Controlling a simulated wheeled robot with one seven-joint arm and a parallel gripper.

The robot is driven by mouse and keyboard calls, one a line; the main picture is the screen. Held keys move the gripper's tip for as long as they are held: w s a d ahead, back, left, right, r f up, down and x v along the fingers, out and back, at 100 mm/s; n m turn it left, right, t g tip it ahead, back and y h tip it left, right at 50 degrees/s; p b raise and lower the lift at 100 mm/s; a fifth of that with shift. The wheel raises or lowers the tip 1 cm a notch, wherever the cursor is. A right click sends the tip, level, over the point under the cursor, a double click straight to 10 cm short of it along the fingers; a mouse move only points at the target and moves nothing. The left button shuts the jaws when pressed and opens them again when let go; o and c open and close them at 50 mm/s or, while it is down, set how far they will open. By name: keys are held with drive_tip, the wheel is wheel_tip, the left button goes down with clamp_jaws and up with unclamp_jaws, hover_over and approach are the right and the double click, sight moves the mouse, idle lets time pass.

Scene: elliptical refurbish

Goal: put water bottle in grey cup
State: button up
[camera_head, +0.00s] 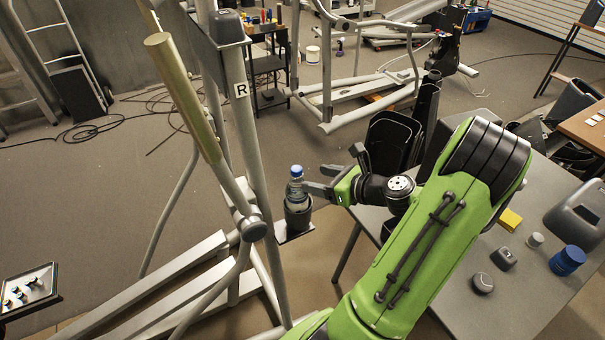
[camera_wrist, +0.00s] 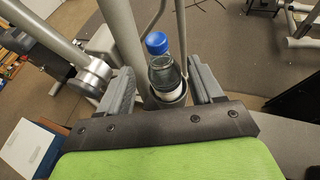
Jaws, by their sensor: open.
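The water bottle (camera_head: 296,190) is clear with a blue cap and stands roughly upright, its lower part inside the dark grey cup (camera_head: 297,217) fixed to the frame of the exercise machine. In the wrist view the bottle (camera_wrist: 164,70) shows between my fingers, with the round rim of the cup (camera_wrist: 182,100) around its lower part. My gripper (camera_head: 317,179) is open just to the right of the bottle. In the wrist view its fingers (camera_wrist: 162,88) are spread on either side of the bottle, with gaps visible. The bottle's base is hidden inside the cup.
The machine's grey post (camera_head: 243,110) and slanted handle (camera_head: 185,95) stand close to the left of the cup. A grey table (camera_head: 455,262) at right holds a yellow block (camera_head: 510,219), a blue jar (camera_head: 567,261) and small grey items. Floor between is free.

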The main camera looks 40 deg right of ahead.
drive_tip(key=a+r+n+g+y, duration=0.15)
drive_tip(key=a+n+g, duration=0.25)
drive_tip(key=a+n, duration=0.55)
drive_tip(key=a+r+n+g, duration=0.3)
drive_tip(key=a+n+g, duration=0.1)
drive_tip(key=a+n, duration=0.55)
drive_tip(key=s+a+r+n+h, duration=0.1)
drive_tip(key=s+a+r+n, duration=0.2)
drive_tip(key=s+n, duration=0.3)
drive_tip(key=s+a+r+n+h, duration=0.2)
drive_tip(key=s+a+r+n, duration=0.2)
drive_tip(key=n, duration=0.5)
drive_tip(key=shift+s+a+n, duration=0.4)
drive_tip(key=shift+s+a, duration=0.4)
drive_tip(key=shift+s, duration=0.25)
